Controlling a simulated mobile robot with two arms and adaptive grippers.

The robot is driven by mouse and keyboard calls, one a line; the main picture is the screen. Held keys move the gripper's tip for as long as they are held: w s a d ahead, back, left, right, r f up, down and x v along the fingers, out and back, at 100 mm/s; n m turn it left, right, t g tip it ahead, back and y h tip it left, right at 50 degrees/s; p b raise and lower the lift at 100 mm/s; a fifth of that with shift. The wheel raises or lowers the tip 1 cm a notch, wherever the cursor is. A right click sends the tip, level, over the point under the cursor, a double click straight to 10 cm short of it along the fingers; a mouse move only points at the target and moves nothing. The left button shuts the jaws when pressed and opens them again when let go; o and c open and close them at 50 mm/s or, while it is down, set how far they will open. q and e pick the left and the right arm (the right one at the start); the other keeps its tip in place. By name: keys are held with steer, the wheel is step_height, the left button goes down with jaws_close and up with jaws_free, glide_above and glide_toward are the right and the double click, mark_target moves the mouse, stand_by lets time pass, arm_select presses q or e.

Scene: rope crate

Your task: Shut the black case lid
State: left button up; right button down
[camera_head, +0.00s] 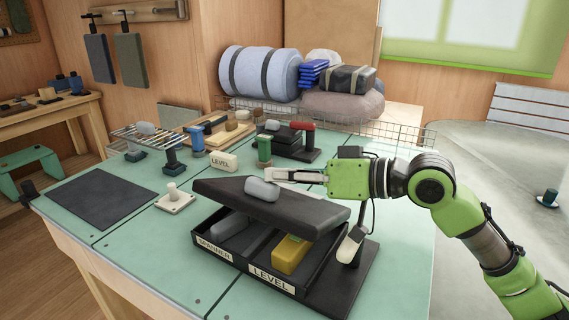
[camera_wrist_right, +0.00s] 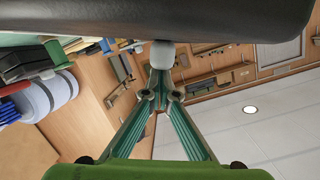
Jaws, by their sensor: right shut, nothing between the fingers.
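The black case (camera_head: 312,272) stands on the green bench with its lid (camera_head: 275,205) partly open, tilted above the box. A grey knob (camera_head: 262,189) sits on the lid; it also shows in the wrist view (camera_wrist_right: 163,53), under the dark lid (camera_wrist_right: 150,18). In the case, a grey piece (camera_head: 230,224) lies in the compartment labelled SPANNER and a yellow piece (camera_head: 290,254) in the one labelled LEVEL. My right gripper (camera_head: 270,174) is shut and empty, just behind the knob above the lid; contact cannot be told. My left gripper is not in view.
A white block with a peg (camera_head: 174,198) and a dark mat (camera_head: 100,197) lie left of the case. A wire fence (camera_head: 390,136) runs along the back.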

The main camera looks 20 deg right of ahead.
steer(key=shift+s+a+f, duration=0.15)
steer(key=shift+a+f, duration=0.05)
steer(key=shift+f, duration=0.05)
stand_by(0.5)
